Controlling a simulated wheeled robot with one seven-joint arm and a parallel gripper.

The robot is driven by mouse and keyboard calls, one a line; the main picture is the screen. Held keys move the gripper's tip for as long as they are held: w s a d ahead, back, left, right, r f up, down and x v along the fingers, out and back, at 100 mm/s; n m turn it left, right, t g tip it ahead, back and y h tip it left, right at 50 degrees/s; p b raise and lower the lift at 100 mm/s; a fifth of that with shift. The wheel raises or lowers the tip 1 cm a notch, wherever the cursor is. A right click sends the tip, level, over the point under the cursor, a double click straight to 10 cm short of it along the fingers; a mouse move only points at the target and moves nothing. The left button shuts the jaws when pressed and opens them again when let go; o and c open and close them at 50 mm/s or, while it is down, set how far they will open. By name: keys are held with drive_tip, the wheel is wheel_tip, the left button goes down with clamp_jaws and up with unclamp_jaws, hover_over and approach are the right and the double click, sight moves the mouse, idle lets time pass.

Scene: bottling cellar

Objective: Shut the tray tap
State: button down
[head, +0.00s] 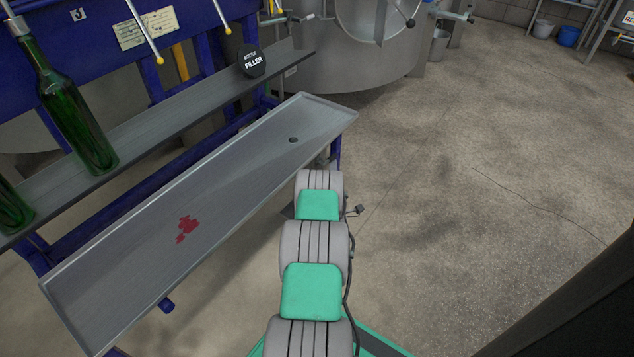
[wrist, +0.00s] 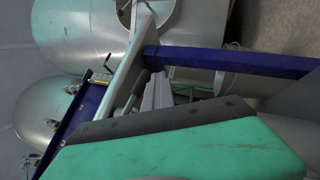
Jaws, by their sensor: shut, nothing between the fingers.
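The long grey drip tray (head: 230,175) slopes across the head view, with a dark round drain (head: 292,140) near its far right end. A small grey fitting (head: 326,158) shows just under that end, partly behind my arm. I cannot clearly make out the tap or its handle, or how it is set. In the head view my arm hides my gripper below the tray's right end. In the wrist view my gripper (wrist: 157,93) shows as pale fingers beyond its green and dark grey body. It is shut and empty, close to the blue frame; contact cannot be told.
A green bottle (head: 75,110) stands on the shelf (head: 150,127) behind the tray, with a second at the left edge. A red stain (head: 186,229) marks the tray. The blue frame (wrist: 230,62) runs close to my gripper. A steel tank (head: 370,55) stands behind; floor at right is clear.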

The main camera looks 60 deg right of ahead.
drive_tip(key=shift+d, duration=0.1)
idle(0.5)
drive_tip(key=p+v, duration=0.2)
drive_tip(key=v, duration=0.6)
idle(0.4)
